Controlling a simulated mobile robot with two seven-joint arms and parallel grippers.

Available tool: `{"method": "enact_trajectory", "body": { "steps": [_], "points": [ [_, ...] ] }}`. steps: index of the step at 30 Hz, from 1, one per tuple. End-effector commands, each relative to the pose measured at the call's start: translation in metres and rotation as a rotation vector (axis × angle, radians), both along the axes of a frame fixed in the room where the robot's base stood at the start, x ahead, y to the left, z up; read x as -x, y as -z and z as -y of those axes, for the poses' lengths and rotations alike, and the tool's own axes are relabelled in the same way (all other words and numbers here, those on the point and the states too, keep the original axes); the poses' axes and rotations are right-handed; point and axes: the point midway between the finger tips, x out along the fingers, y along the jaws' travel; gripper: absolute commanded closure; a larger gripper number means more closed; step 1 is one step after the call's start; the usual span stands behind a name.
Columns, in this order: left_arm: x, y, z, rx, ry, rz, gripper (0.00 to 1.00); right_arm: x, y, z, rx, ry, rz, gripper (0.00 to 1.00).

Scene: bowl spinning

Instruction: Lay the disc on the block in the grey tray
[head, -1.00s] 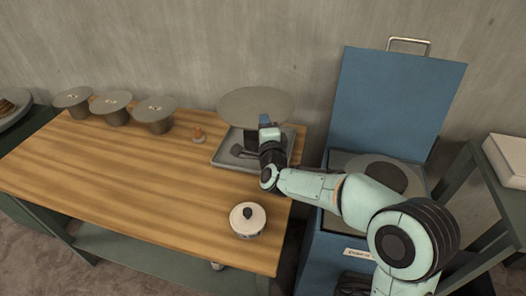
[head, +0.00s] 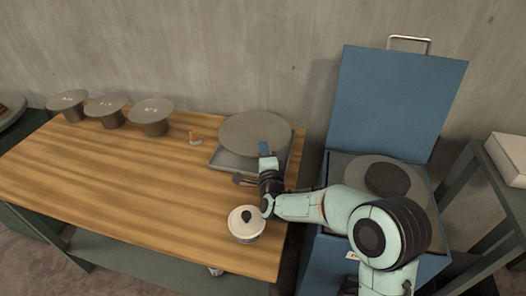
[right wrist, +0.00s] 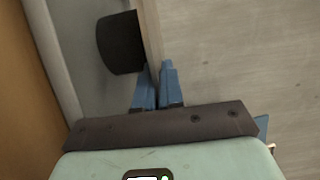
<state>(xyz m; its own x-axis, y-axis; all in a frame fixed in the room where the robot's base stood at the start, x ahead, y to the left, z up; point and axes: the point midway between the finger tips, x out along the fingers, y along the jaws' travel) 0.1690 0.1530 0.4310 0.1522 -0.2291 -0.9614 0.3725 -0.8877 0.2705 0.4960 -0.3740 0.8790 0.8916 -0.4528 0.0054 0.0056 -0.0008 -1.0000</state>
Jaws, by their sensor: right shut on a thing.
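The grey disc (head: 252,133) is over the grey tray (head: 228,161) at the table's back right. My right gripper (head: 264,148) is shut on the disc's near edge. In the right wrist view its blue fingers (right wrist: 158,88) pinch the disc (right wrist: 150,35), seen edge-on. The dark block (right wrist: 119,42) stands in the tray (right wrist: 55,65), directly under the disc. Its top is at or very close to the disc's underside; I cannot tell whether they touch. In the head view the disc hides the block. My left gripper is not in view.
A white lidded pot (head: 245,229) stands in front of the tray, close to my right arm. A small orange-brown object (head: 195,137) is left of the tray. Several grey round-topped stands, one here (head: 151,114), line the back left. An open blue chest (head: 395,105) stands right.

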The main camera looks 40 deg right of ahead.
Motion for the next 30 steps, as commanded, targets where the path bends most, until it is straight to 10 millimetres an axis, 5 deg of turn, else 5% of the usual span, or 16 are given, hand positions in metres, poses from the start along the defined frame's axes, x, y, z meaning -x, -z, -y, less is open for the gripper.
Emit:
{"method": "enact_trajectory", "body": {
  "steps": [8, 11, 23, 30],
  "points": [
    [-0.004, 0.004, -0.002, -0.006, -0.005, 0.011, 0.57, 0.000, 0.002, 0.000, 0.001, 0.000, 0.002, 1.00],
    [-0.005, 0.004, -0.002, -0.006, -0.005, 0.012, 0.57, 0.000, 0.002, 0.000, 0.000, 0.000, -0.001, 0.67],
    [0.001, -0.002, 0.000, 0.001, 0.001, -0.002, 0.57, 0.000, -0.002, 0.000, 0.000, 0.000, -0.001, 0.67],
    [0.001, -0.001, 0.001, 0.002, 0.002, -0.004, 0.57, 0.035, -0.001, -0.018, 0.000, -0.001, -0.001, 0.67]
  ]
}}
